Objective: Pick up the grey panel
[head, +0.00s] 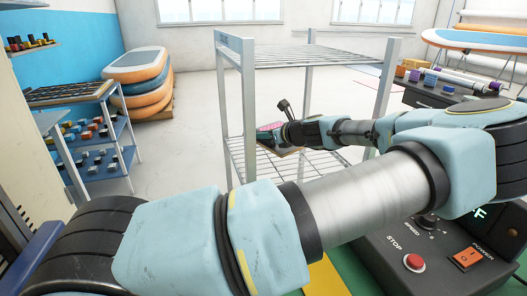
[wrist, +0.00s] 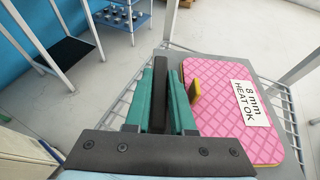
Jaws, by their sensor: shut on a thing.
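A pink quilted panel (wrist: 225,85) with a white label reading "8 mm HEAT OK" lies to the right of the fingers, over a flat grey surface on the wire shelf. A yellow tab (wrist: 195,91) stands beside the right finger. In the head view my gripper (head: 268,134) is small, inside the metal rack above its lower shelf, and its hold is unclear.
The metal rack (head: 234,60) has corner posts and an upper wire shelf (head: 320,56) over my gripper. A blue shelf unit (head: 125,130) stands at left, with stacked inflatable boards (head: 138,72) behind. A dark workbench (head: 425,97) stands at right.

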